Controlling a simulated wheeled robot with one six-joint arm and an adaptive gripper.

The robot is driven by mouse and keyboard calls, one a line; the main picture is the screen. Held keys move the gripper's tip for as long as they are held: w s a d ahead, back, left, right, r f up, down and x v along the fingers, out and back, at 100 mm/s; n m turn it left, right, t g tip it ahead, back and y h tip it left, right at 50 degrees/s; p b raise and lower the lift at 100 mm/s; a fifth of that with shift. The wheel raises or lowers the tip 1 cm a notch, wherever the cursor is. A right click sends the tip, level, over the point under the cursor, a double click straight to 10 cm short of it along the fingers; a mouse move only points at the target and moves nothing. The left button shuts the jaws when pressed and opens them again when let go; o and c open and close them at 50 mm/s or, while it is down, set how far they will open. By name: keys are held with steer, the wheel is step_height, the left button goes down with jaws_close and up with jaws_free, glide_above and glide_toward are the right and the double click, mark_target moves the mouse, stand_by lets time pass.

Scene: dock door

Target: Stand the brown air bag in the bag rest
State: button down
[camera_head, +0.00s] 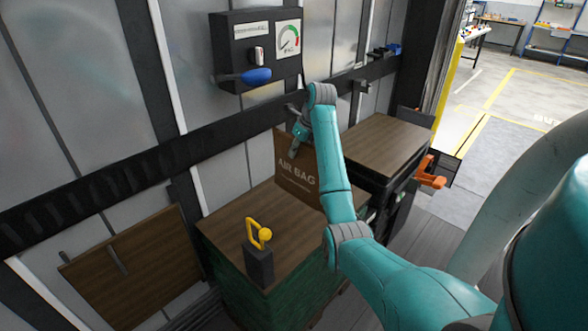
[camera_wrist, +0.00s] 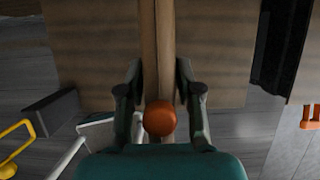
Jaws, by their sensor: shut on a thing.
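The brown air bag (camera_head: 297,178), marked AIR BAG, hangs upright below my gripper (camera_head: 301,137) in the head view, near the gap between two wood-topped loads. In the wrist view the bag (camera_wrist: 157,45) shows edge-on as a narrow brown strip. My gripper (camera_wrist: 160,93) has one finger on each side of it and is shut on it. A round orange-brown knob (camera_wrist: 160,118) sits between the fingers. The bag's lower end is hidden in the wrist view. I cannot clearly make out which part is the bag rest; a brown panel with upright grey bars (camera_head: 137,270) stands at the left wall.
The near load (camera_head: 225,228) carries a black block (camera_head: 259,264) with a yellow handle (camera_head: 254,232). The far load (camera_head: 385,142) has a clear top. A gauge box (camera_head: 235,55) with a blue lever is on the wall. An orange handle (camera_head: 433,181) sticks out at the right.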

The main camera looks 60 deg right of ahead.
mark_target(297, 162)
steer(key=shift+f, duration=2.6)
steer(key=c, duration=1.2)
jaws_free()
steer(key=shift+f, duration=0.15)
steer(key=o, duration=0.4)
steer(key=shift+o, duration=0.2)
